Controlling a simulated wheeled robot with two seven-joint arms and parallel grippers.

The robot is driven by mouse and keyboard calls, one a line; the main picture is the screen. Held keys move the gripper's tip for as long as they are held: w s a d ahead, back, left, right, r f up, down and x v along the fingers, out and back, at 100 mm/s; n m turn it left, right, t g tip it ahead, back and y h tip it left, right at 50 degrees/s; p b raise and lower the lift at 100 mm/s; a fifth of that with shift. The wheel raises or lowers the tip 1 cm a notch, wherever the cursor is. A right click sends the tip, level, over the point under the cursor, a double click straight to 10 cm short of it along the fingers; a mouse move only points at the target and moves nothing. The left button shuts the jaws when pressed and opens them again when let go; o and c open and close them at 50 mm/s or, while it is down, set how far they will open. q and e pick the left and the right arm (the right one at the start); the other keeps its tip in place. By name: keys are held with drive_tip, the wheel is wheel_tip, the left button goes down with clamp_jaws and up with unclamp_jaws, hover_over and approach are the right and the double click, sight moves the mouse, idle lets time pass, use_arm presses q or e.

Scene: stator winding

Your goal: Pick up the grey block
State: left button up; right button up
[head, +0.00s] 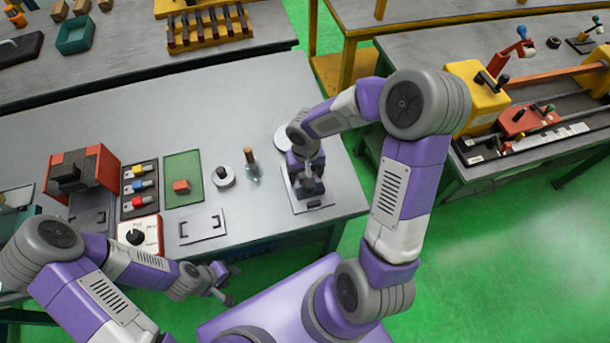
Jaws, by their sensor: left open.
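A dark grey block (310,190) sits on a light plate (299,205) near the right end of the grey bench. My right gripper (306,175) points down right over it and partly hides it. I cannot tell whether its fingers are closed on the block or only beside it. My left gripper (229,285) is open and empty, in front of the bench's front edge, apart from the block.
The back middle of the bench is clear.

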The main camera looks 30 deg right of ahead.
drive_tip(key=shift+r, duration=0.1)
drive_tip(key=c, duration=1.2)
